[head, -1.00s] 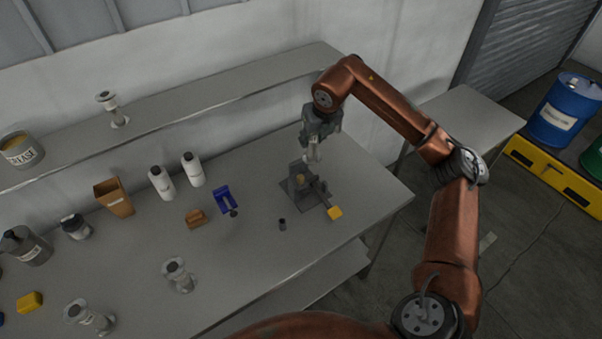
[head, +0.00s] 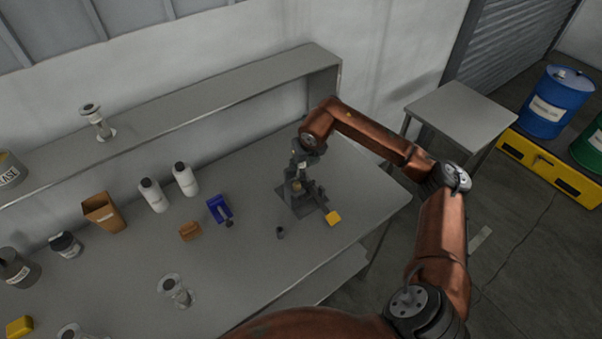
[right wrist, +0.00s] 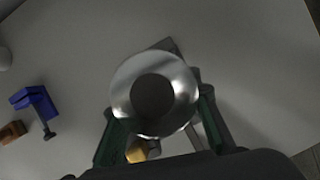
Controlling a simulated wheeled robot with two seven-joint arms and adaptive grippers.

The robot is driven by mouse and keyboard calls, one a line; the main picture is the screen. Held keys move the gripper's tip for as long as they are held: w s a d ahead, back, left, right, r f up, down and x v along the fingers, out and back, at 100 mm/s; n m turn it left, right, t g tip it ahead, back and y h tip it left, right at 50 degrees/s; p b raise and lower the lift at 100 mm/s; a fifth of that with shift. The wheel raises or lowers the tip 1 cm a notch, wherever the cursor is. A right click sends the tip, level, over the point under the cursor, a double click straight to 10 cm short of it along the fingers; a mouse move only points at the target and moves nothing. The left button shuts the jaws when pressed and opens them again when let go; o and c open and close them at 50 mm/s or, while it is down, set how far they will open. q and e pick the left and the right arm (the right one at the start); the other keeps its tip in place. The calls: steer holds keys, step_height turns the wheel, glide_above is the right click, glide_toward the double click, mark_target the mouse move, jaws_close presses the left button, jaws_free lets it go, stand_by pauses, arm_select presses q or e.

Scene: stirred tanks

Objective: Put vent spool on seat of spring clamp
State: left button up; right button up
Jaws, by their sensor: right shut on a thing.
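The vent spool, a shiny metal flanged piece, fills the middle of the right wrist view (right wrist: 155,66), its dark bore facing the camera. My right gripper (head: 299,160) is shut on it, with a finger on each side in the right wrist view. In the head view the spool is small and partly hidden, over the spring clamp. The spring clamp (head: 304,202) is a dark grey fixture with a yellow-tipped lever (head: 333,218) on the bench. I cannot tell whether the spool touches the seat. My left gripper is not in view.
On the bench (head: 235,270) near the clamp are a small dark cylinder (head: 280,232), a blue bracket (head: 219,208) and an orange-brown block (head: 189,231). Two white bottles stand behind. Other metal spools stand on the bench (head: 176,291) and the shelf (head: 98,122).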

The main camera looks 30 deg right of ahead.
mark_target(301, 173)
step_height(301, 173, down, 4)
steer(key=shift+f, duration=0.35)
steer(key=o, duration=0.8)
steer(key=shift+f, duration=0.15)
steer(key=o, duration=0.5)
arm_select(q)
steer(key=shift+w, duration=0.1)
arm_select(e)
steer(key=shift+o, duration=0.2)
steer(key=shift+r, duration=0.2)
